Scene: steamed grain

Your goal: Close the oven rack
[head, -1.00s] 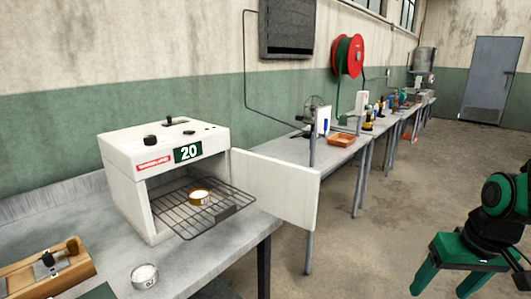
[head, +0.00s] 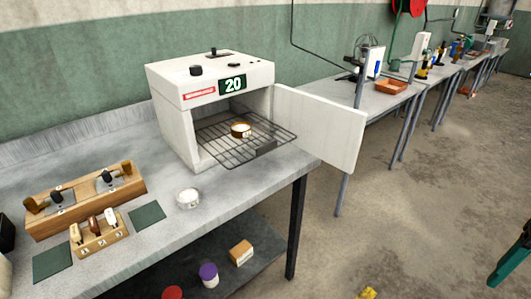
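The white oven (head: 172,105) marked 20 stands on the grey workbench with its door (head: 325,125) swung wide open to the right. The wire oven rack (head: 228,154) sticks out of the front opening.
A lower shelf (head: 215,275) holds a box and jars. Floor right of the bench is mostly clear.

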